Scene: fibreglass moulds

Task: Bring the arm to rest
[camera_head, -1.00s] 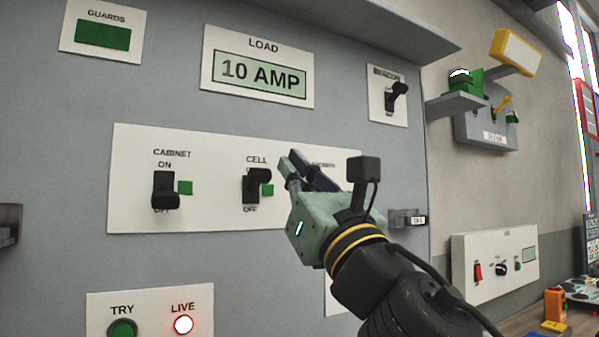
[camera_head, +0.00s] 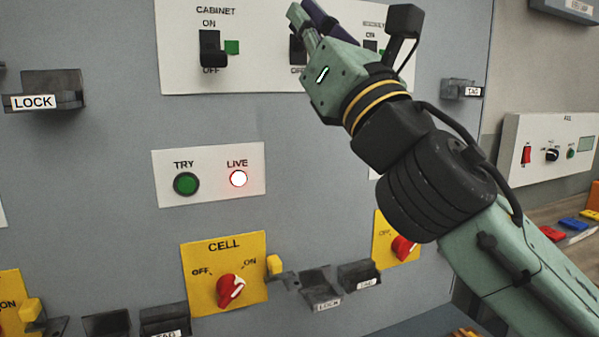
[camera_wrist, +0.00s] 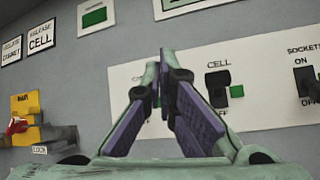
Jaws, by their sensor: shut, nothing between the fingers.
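My gripper (camera_head: 305,14) is at the top of the head view, in front of the white switch plate (camera_head: 262,78). Its fingers are shut with nothing between them, and they also show in the wrist view (camera_wrist: 168,85). My arm reaches up from the lower right and hides part of the plate. The CABINET switch (camera_head: 212,49) is left of the gripper, its black lever up towards ON. The CELL switch (camera_head: 297,50) is partly hidden behind the gripper; in the wrist view it shows right of the fingers (camera_wrist: 217,88). I cannot tell whether the fingers touch anything.
Below are the green TRY button (camera_head: 186,184), the lit LIVE lamp (camera_head: 238,178) and the yellow CELL rotary switch (camera_head: 231,289). LOCK and TAG holders, such as the LOCK holder (camera_head: 45,92), jut from the panel. A bench with coloured items (camera_head: 570,224) is at right.

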